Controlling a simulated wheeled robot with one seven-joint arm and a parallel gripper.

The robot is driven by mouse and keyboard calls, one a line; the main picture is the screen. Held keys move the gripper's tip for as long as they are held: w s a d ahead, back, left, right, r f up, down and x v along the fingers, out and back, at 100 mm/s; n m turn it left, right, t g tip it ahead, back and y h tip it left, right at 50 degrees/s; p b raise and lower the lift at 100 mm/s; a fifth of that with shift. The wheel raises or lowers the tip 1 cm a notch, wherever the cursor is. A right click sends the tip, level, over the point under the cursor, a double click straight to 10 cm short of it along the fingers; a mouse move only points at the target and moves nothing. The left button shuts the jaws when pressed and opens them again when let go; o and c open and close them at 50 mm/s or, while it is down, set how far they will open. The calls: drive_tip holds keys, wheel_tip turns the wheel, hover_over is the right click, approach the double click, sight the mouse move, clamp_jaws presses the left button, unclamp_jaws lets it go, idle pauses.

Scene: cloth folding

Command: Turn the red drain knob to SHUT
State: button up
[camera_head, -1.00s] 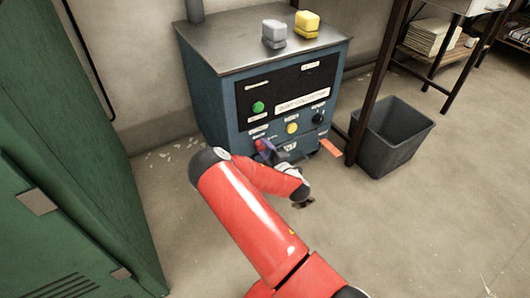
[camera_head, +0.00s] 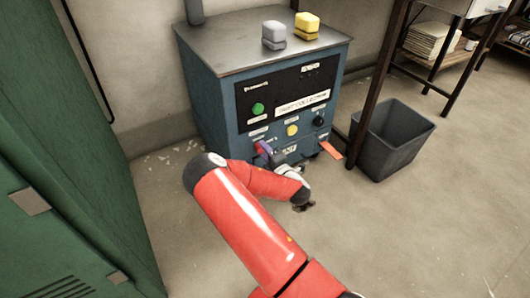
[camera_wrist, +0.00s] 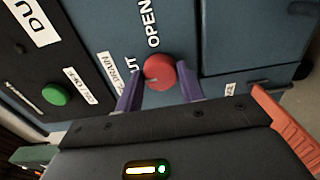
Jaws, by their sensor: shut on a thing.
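The red drain knob (camera_wrist: 160,71) sits on the blue front of the cabinet, between the two purple fingers of my gripper (camera_wrist: 159,88) in the wrist view. My gripper is shut on the knob, one finger on either side. In the wrist view the OPEN label (camera_wrist: 152,23) is above the knob, and a label ending in "UT" (camera_wrist: 130,66) is to its left, partly covered by a finger. A small pale mark shows at the knob's lower left. In the head view my gripper (camera_head: 268,151) is at the cabinet's lower front; the knob is mostly hidden there.
The cabinet (camera_head: 205,100) also carries a green button (camera_head: 258,109), a yellow button (camera_head: 292,130) and a black knob (camera_head: 319,120). An orange-red tab (camera_head: 331,150) sticks out at lower right. A grey bin (camera_head: 392,140) stands right, a green locker (camera_head: 60,150) left.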

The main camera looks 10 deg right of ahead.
drive_tip(key=shift+c, duration=0.2)
drive_tip(key=o, duration=1)
drive_tip(key=p+v, duration=0.1)
drive_tip(key=v, duration=0.6)
drive_tip(key=shift+s, duration=0.4)
